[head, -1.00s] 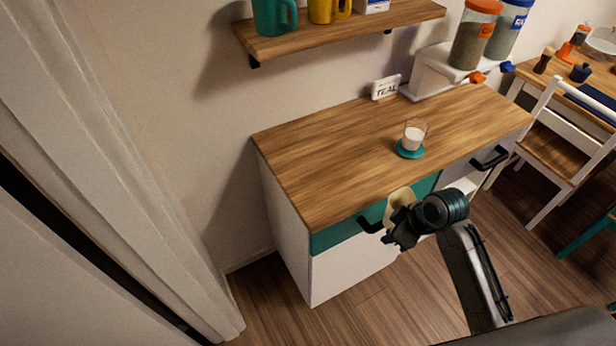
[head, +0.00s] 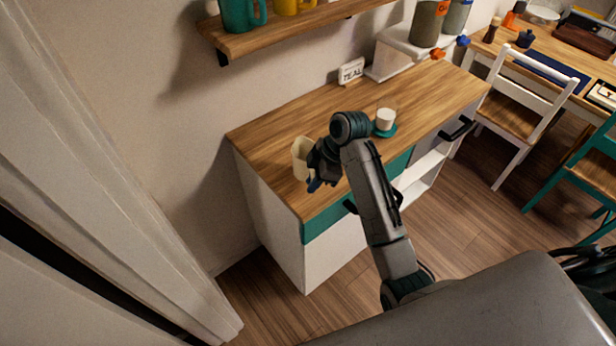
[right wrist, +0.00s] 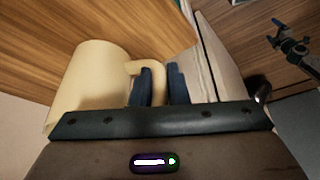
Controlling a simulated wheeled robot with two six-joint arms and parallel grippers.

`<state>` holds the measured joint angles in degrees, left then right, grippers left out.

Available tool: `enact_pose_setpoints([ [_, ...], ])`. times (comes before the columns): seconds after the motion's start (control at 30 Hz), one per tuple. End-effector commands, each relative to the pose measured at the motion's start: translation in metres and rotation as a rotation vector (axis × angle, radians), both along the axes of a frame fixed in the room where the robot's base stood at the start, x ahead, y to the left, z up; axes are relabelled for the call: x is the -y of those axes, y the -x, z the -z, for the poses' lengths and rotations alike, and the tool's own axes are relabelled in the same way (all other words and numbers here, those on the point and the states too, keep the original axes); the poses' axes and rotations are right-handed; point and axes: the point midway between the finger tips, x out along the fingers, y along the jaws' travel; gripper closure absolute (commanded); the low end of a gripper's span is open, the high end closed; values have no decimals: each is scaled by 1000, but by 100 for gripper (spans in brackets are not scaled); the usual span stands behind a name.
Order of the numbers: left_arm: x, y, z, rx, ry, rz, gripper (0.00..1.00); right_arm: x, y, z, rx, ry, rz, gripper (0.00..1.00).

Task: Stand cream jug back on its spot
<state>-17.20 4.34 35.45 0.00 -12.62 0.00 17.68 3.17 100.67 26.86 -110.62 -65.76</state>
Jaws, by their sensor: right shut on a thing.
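The cream jug (head: 300,160) is pale yellow and hangs over the left part of the cabinet top. My right gripper (head: 313,166) is shut on it from the right side. In the right wrist view, the blue fingers (right wrist: 158,86) close around the handle of the jug (right wrist: 92,80). I cannot tell whether the jug's base touches the wood, and its spot is not clearly visible. A dark gripper-like shape (right wrist: 290,47) at the upper right of the wrist view may be my left gripper; its jaws are unclear.
The wooden cabinet top (head: 270,135) is clear around the jug. A shelf (head: 290,32) with mugs hangs above.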

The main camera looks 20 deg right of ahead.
Motion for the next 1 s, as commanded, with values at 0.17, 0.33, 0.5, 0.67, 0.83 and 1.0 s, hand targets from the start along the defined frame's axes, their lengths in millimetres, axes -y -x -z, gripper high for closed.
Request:
enact_pose_setpoints([
  [0.17,-4,0,-12,1,-4,2,15,-1,-30,0,-1,-1,0,100],
  [0.33,-4,-1,-17,1,-4,2,15,-1,-37,6,-3,-1,1,100],
  [0.5,-4,-1,-31,2,-4,2,15,-1,-36,28,-4,0,1,100],
  [0.67,-4,-2,-32,3,-4,2,15,-1,-36,39,0,0,1,100],
  [0.83,-4,-2,-31,3,-4,2,15,-1,-37,39,0,0,1,100],
  [1.0,-4,-2,-31,3,-4,2,15,-1,-36,41,-1,0,1,74],
])
